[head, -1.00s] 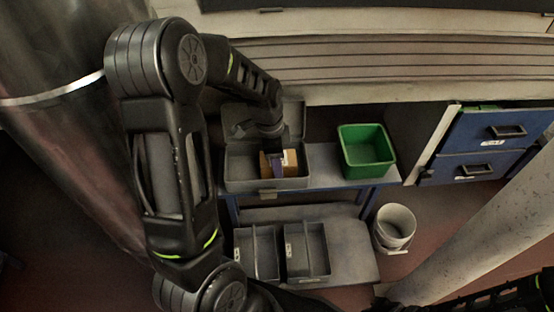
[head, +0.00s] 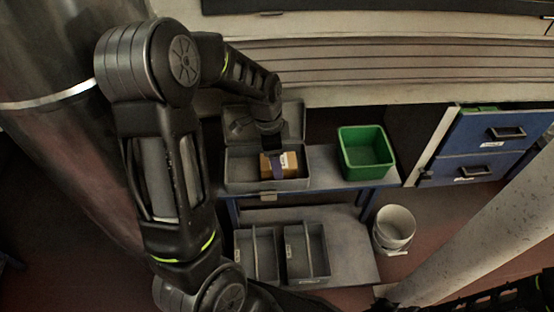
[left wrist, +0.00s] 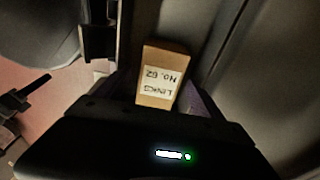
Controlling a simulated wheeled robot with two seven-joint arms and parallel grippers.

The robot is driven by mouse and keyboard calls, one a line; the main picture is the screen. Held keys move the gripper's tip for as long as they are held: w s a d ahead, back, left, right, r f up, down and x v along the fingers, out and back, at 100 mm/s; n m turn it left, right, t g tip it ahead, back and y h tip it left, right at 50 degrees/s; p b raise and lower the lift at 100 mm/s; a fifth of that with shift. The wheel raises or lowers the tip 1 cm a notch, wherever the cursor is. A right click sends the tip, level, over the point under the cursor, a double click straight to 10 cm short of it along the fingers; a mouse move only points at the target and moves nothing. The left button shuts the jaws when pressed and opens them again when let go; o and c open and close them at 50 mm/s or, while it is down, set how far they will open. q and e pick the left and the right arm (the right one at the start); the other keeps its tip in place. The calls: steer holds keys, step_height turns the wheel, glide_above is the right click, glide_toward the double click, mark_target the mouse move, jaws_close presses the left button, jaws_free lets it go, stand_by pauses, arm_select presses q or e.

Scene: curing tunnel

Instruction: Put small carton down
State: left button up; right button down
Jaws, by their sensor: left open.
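The small carton (head: 291,163) is brown with a white label. It is inside the open grey toolbox (head: 238,183) on the bench. In the left wrist view the carton (left wrist: 154,99) shows its label, reading "LINKS No. 62" upside down. My left gripper (head: 277,166) reaches down into the toolbox at the carton. It is open; whether a finger still touches the carton, I cannot tell. The carton's underside is hidden. A dark part of my right arm shows at the bottom right of the head view; its jaws cannot be made out.
A green bin (head: 366,167) stands on the bench (head: 325,176) right of the toolbox. Two grey trays (head: 307,279) lie on the lower shelf. A white bucket (head: 395,229) stands on the floor. Blue drawers (head: 487,148) are at the right. The toolbox lid (head: 292,121) stands open behind.

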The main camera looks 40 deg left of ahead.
arm_select(q)
step_height(320, 180, up, 10)
steer(key=p, duration=0.2)
steer(key=shift+s+a, duration=0.4)
steer(key=shift+a, duration=0.05)
